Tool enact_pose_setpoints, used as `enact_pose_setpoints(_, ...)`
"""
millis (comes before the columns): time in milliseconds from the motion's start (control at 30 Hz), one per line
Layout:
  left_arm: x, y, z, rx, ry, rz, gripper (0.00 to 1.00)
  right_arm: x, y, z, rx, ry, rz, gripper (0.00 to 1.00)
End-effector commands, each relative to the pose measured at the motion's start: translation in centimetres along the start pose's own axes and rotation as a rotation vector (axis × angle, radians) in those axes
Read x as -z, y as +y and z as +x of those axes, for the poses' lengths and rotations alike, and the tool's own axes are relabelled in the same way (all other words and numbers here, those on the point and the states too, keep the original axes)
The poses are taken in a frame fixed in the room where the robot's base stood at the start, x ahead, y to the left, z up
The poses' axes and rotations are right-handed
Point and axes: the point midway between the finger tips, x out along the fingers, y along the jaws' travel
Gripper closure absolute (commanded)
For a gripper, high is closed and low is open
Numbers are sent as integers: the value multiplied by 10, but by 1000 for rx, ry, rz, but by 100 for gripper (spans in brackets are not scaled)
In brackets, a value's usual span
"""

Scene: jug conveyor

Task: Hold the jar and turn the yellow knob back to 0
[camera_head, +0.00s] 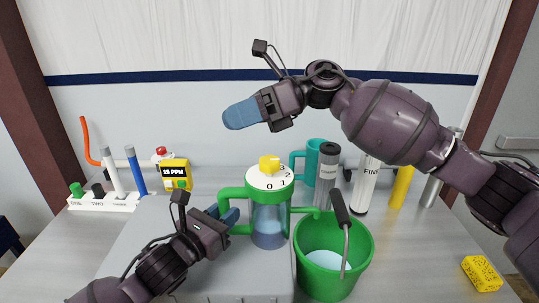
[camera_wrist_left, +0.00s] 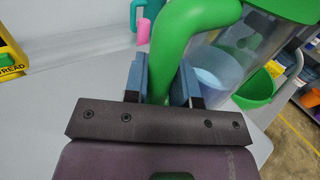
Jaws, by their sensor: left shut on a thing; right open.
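The jar (camera_head: 268,228) is clear with a green frame and handle and holds bluish liquid. It stands upright on a grey block in the head view. On its white numbered dial (camera_head: 256,182) sits the yellow knob (camera_head: 269,164); 0, 1 and 2 show on the dial's front. My left gripper (camera_head: 229,215) is shut on the jar's green handle, which also shows between the blue fingers in the left wrist view (camera_wrist_left: 184,40). My right gripper (camera_head: 243,114) is raised above and left of the knob, apart from it; its fingers overlap in the head view.
A green bucket (camera_head: 309,280) with liquid and a black-gripped handle stands right of the jar. Behind are a teal mug (camera_head: 313,150), a grey cylinder (camera_head: 327,175) and a white cylinder (camera_head: 361,198). A labelled rack (camera_head: 103,204) and yellow meter (camera_head: 176,175) stand left; a yellow sponge (camera_head: 482,273) lies right.

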Motion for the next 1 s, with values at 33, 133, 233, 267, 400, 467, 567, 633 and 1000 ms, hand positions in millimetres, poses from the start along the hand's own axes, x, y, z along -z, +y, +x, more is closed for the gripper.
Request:
enact_pose_setpoints(33,7,0,-1,-4,15,0,100,-1,4,5,8,83,-64,33)
enact_pose_setpoints(133,7,1,-1,-4,15,0,100,1,9,12,18,243,-182,33)
enact_pose_setpoints(233,7,1,-1,-4,15,0,100,4,13,13,26,406,-293,33)
enact_pose_setpoints(267,7,1,-1,-4,15,0,100,4,14,12,28,454,-324,33)
enact_pose_setpoints(400,7,1,-1,-4,16,0,100,5,17,5,34,685,-462,33)
enact_pose_setpoints(467,7,1,-1,-4,16,0,100,4,18,0,36,784,-514,33)
enact_pose_setpoints(567,7,1,-1,-4,16,0,100,1,20,-13,37,948,-590,33)
enact_pose_setpoints(633,7,1,-1,-4,16,0,100,-3,21,-22,37,1054,-631,33)
enact_pose_setpoints(1000,7,1,-1,-4,16,0,100,-18,29,-57,32,1368,-719,33)
